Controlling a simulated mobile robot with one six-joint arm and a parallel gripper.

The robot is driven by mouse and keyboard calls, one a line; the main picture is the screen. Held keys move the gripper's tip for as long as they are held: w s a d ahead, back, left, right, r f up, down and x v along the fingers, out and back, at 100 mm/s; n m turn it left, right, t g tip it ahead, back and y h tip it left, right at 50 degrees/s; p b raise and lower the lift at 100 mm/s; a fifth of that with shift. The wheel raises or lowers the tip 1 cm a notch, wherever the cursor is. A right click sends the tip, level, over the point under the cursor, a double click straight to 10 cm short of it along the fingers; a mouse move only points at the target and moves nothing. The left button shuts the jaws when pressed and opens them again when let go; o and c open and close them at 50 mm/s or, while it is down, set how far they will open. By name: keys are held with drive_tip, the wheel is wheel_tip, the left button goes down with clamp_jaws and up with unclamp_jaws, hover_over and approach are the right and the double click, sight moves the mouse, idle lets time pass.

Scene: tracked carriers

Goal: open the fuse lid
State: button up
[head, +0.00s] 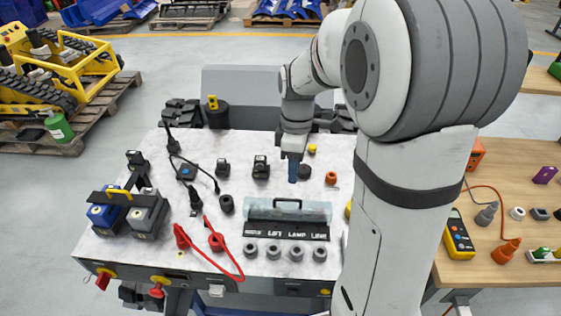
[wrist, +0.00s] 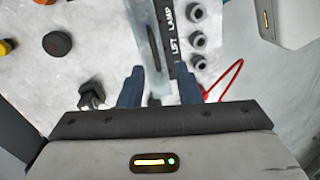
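The fuse lid (head: 262,211) is a clear bluish cover with a dark bar handle (head: 287,201), on the light worktop behind the black "LIFT LAMP LINE" label strip (head: 286,231). It appears lowered. In the wrist view the lid (wrist: 143,24) and its handle (wrist: 154,48) run up from between my fingers. My gripper (head: 293,172) points down just behind the lid in the head view. In the wrist view my gripper (wrist: 159,90) has its blue fingers apart, with nothing clearly held. Its height above the lid is hard to tell.
Several grey round caps (head: 273,251) stand in front of the strip. A red cable (head: 225,258) lies to the left. A black knob (head: 305,171) and an orange knob (head: 331,178) stand behind the lid. A battery box (head: 146,213) is at left; a wooden table (head: 510,275) is at right.

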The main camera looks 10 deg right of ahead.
drive_tip(key=w+f+n, duration=0.1)
hover_over(292, 205)
wheel_tip(292, 205, down, 8)
drive_tip(key=shift+r, duration=0.1)
drive_tip(key=shift+c, duration=0.2)
clamp_jaws()
idle(0.3)
idle(0.4)
